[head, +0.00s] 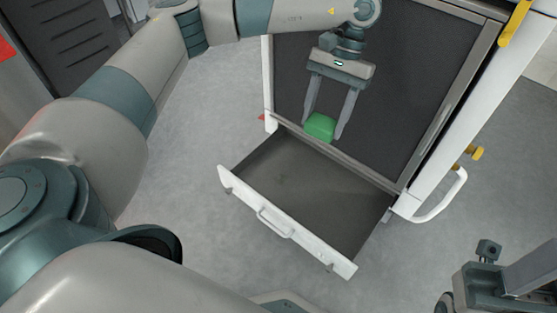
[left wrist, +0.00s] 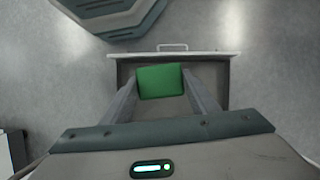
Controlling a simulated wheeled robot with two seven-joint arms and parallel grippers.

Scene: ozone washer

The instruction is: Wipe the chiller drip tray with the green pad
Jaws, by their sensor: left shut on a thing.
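The green pad (head: 320,126) is held between the two fingers of my left gripper (head: 326,124), which is shut on it. In the left wrist view the pad (left wrist: 160,82) sits between the fingertips of the left gripper (left wrist: 160,88). The chiller drip tray (head: 300,190) is pulled out below the chiller as an open drawer with a white front and a handle. The pad appears above the tray's back part; I cannot tell whether it touches anything. The tray's white front edge (left wrist: 215,54) shows beyond the pad in the left wrist view. My right gripper (head: 490,285) is only partly visible at the lower right.
The chiller (head: 400,70) stands behind the tray, with a dark front panel and white frame. A white curved handle (head: 445,200) and yellow knobs (head: 476,153) stick out at its right. Grey floor (head: 215,150) lies open left of the tray.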

